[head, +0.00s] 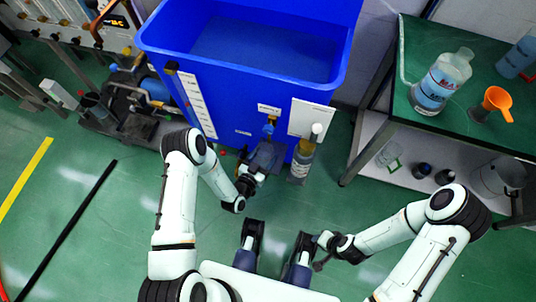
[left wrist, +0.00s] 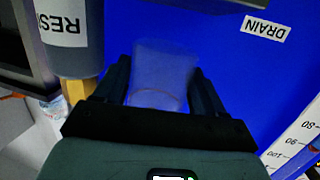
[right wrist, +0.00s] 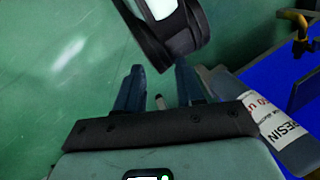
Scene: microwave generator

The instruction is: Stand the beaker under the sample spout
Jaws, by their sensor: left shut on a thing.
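My left gripper (head: 262,160) is low at the front of the blue tank (head: 185,45), close below the brass tap (head: 268,128) on its face. In the left wrist view its fingers (left wrist: 160,85) are shut on a clear beaker (left wrist: 163,68), seen against the blue wall. The beaker is hard to make out in the head view, and I cannot tell whether it is directly under the spout. The spout's mouth is hidden in the head view. My right gripper (head: 320,264) is low over the floor near my base. Its fingers (right wrist: 157,88) are apart with nothing held.
A green-topped bench (head: 440,125) with bottles and an orange funnel (head: 496,99) is at right. A pump cart (head: 125,125) is at left.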

